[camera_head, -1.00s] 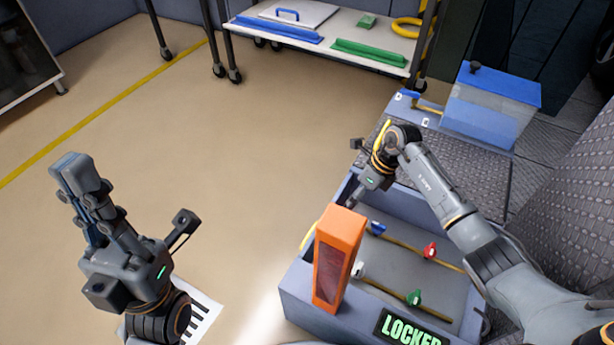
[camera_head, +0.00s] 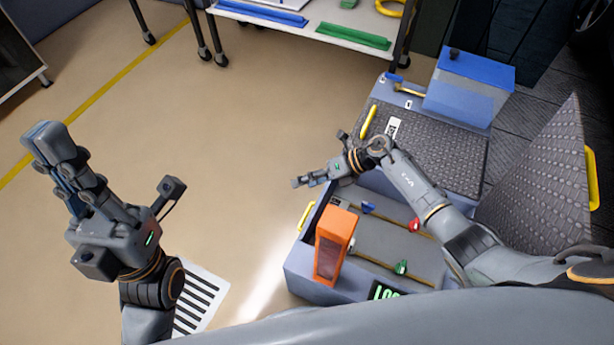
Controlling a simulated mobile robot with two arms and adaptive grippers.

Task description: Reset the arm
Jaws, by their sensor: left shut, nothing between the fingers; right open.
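My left gripper (camera_head: 50,150) is at the left of the head view, raised over the floor, its fingers together with nothing between them. My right arm comes in from the right across the open grey-blue bin. My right gripper (camera_head: 308,181) points left, just beyond the bin's far left corner, over the floor. It is small in view and holds nothing that I can see. The bin (camera_head: 312,285) has an orange box-like part (camera_head: 337,245) at its left side.
In the bin are blue (camera_head: 368,207), red (camera_head: 414,225) and green (camera_head: 401,267) valve handles on yellow rods. A blue-lidded tank (camera_head: 468,85) stands behind. A raised textured panel (camera_head: 540,185) is at right. A wheeled cart (camera_head: 320,37) stands at the back. The floor at left-centre is clear.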

